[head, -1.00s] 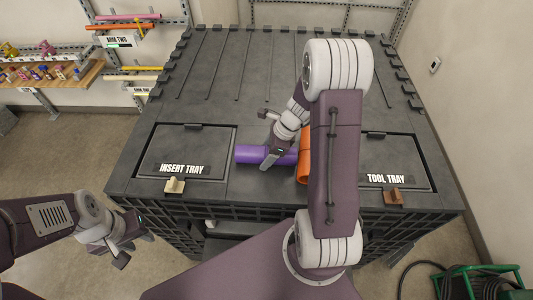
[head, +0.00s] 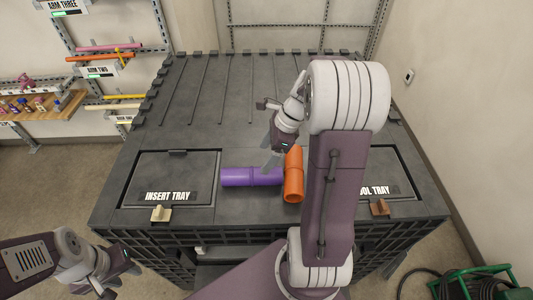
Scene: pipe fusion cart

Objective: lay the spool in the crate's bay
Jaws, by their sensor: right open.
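The spool is a purple pipe (head: 240,177) and an orange pipe (head: 293,178) that meet at an angle. It lies on the grey crate top (head: 225,120), in the bay between the insert tray and the tool tray. My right gripper (head: 265,134) is open and empty, just beyond the purple pipe, with one finger close to it. I cannot tell if that finger touches it. My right arm hides part of the area right of the orange pipe. My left gripper (head: 121,279) is open and empty at the lower left, off the crate's front left corner.
The insert tray lid (head: 160,177) is left of the spool and the tool tray lid (head: 385,165) right, partly behind my arm. Both are shut, with latches in front. The grooved far part of the top is clear. A green reel frame (head: 480,285) stands at lower right.

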